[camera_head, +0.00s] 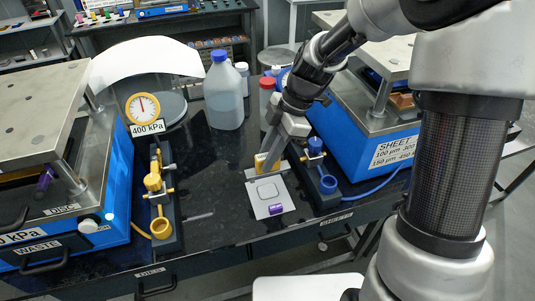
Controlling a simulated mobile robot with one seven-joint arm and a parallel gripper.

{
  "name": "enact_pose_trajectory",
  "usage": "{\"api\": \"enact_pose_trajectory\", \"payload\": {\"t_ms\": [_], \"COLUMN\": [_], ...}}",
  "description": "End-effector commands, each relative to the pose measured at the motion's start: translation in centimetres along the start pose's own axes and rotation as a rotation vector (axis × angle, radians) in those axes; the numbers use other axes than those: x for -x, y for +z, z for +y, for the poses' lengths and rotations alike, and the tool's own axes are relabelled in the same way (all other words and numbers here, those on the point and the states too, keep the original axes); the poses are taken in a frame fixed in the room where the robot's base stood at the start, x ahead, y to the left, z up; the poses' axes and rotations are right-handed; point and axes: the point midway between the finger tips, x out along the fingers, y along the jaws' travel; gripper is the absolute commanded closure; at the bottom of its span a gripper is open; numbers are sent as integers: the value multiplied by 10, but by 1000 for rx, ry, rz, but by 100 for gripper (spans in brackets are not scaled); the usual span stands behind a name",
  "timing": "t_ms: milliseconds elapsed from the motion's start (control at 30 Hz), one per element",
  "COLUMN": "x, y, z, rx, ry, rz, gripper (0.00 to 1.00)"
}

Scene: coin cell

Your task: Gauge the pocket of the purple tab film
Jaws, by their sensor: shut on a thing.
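The film (256,209) is a pale sheet lying on the dark bench at the front middle. A dark outline of a rounded square pocket (267,190) is on it, and a purple tab (275,210) is at its front edge. My gripper (268,158) is just behind the film and points down. It is shut on a small yellow thing (260,162), which is partly hidden by the fingers. I cannot tell whether this thing touches the film or the bench.
A yellow-and-dark fixture (155,185) and a dial gauge (143,107) marked 400 kPa stand left. A blue-capped bottle (223,92) is behind. Blue presses flank the bench. Dark bench left of the film is mostly clear.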

Motion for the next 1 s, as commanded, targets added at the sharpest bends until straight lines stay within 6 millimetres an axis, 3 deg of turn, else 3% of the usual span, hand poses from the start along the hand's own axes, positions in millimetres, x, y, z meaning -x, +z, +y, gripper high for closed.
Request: {"api": "enact_pose_trajectory", "payload": {"t_ms": [500, 1000], "x": [-52, -60], "y": [22, 25], "z": [0, 0], "rx": [-1, 0], "ry": [1, 1], "rz": [0, 0], "gripper": [100, 100]}}
